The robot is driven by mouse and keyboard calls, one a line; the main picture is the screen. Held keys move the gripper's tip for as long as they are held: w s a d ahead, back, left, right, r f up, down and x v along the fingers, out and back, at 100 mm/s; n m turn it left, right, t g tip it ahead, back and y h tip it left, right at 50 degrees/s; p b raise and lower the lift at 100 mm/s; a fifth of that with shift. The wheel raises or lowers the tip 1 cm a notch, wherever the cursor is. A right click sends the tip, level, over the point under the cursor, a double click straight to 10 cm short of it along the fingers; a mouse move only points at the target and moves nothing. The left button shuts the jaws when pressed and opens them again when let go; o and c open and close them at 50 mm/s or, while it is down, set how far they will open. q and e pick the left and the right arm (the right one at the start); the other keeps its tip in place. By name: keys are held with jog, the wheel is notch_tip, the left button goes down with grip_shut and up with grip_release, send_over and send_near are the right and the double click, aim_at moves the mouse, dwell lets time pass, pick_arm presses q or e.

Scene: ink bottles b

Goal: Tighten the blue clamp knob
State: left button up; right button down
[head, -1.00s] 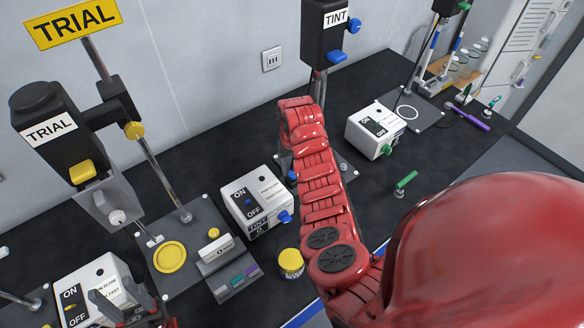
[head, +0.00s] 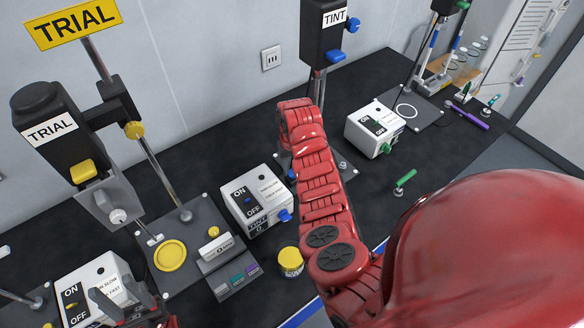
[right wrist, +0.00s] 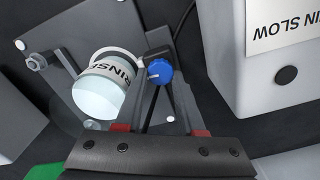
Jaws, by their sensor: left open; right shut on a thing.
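The blue clamp knob (right wrist: 159,72) is in the middle of the right wrist view, with a pale line on its face pointing left. My right gripper (right wrist: 160,88) is shut on it, its two dark fingers converging there. A jar labelled RINSE (right wrist: 108,82) lies beside the knob in that view. In the head view my red right arm hides its own gripper. A small blue part (head: 291,175) peeks out left of that arm; I cannot tell whether it is the same knob. My left gripper (head: 124,304) is open and empty at the lower left, in front of a white control box.
The TRIAL stirrer (head: 58,128) stands at the left, the TINT stirrer (head: 326,42) behind my right arm. White control boxes (head: 268,205) and a yellow-lidded jar (head: 290,262) stand on the dark bench.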

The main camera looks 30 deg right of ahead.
jog(key=m, duration=0.3)
jog(key=shift+m, duration=0.4)
jog(key=m, duration=0.4)
jog(key=shift+d+b, duration=0.15)
jog(key=shift+b, duration=0.2)
jog(key=m, duration=0.5)
jog(key=shift+s, duration=0.15)
jog(key=shift+m+p, duration=0.3)
jog(key=shift+m, duration=1.6)
jog(key=shift+r, duration=0.1)
jog(key=c, duration=0.8)
grip_release()
jog(key=shift+s, duration=0.1)
